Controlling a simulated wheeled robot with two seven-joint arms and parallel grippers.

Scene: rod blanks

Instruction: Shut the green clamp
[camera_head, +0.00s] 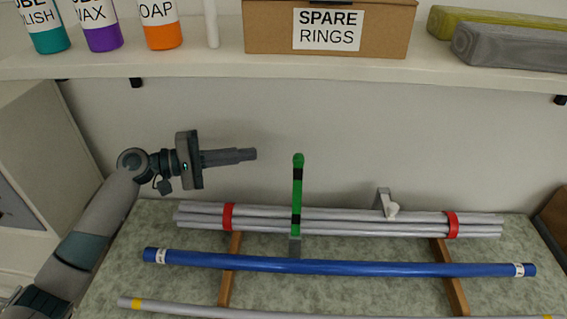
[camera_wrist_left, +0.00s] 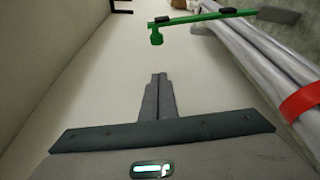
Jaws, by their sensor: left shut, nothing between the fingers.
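The green clamp (camera_head: 297,190) has a green arm with black bands that stands upright in the head view, in front of the bundle of grey rods. Its rounded tip is at the top and its grey base (camera_head: 295,247) is low, by the blue rod. In the left wrist view the green arm (camera_wrist_left: 235,13) runs across the top, with its knob end at the left. My left gripper (camera_head: 250,155) is shut and empty, to the left of the clamp's tip and apart from it. It also shows in the left wrist view (camera_wrist_left: 158,78). My right gripper is not in view.
The grey rod bundle (camera_head: 340,222) has red bands and lies on wooden bars. A blue rod (camera_head: 340,265) and a grey rod (camera_head: 220,309) lie nearer. A grey bracket (camera_head: 384,203) stands right of the clamp. A shelf (camera_head: 225,66) with bottles and a box (camera_head: 270,27) hangs above.

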